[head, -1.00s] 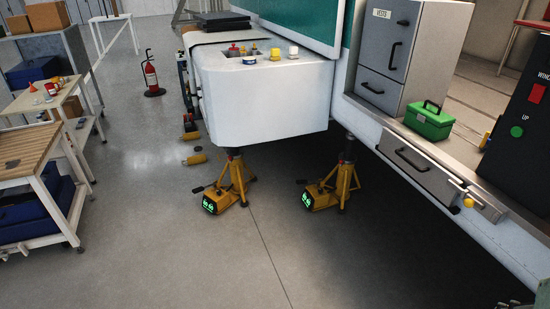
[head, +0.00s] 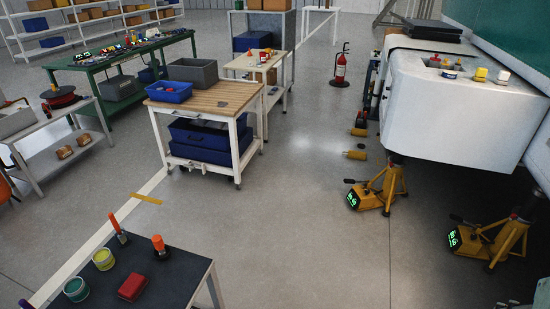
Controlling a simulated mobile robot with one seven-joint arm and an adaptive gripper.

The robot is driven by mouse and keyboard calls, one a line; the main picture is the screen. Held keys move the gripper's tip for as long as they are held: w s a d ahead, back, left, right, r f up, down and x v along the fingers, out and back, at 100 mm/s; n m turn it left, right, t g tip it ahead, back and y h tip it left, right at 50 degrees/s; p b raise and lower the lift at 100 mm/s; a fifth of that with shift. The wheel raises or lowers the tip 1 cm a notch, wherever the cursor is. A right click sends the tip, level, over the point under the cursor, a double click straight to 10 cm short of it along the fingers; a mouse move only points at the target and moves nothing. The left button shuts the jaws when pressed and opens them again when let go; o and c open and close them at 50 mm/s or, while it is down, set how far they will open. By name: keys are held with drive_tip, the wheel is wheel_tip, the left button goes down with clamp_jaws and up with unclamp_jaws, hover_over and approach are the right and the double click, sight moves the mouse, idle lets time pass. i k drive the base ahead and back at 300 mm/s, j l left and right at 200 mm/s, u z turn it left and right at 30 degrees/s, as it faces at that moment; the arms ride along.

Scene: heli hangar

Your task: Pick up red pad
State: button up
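A red block-like pad (head: 132,287) lies flat on the dark top of a low table (head: 178,268) at the bottom left of the head view. Two round tins, one yellow-topped (head: 104,259) and one green (head: 76,289), stand to its left. Two orange-handled tools (head: 158,244) stand behind it.
A wooden-topped cart (head: 225,97) with a blue bin (head: 169,92) stands beyond the dark table. A green workbench (head: 120,58) is farther back. Yellow jacks (head: 378,192) stand under the white body at right.

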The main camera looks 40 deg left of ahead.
sight(135, 284)
drive_tip(key=u, duration=2.55)
drive_tip(key=i+l+u, duration=0.1)
drive_tip(key=i+u, duration=0.2)
drive_tip(key=i+l, duration=0.2)
drive_tip(key=i, duration=0.15)
drive_tip(key=i+l, duration=0.2)
drive_tip(key=i, duration=0.2)
drive_tip(key=k+j+z, duration=0.1)
drive_tip(key=k+j, duration=0.2)
drive_tip(key=k, duration=0.2)
drive_tip(key=i+l+u, duration=0.15)
drive_tip(key=i+l, duration=0.2)
drive_tip(key=i, duration=0.15)
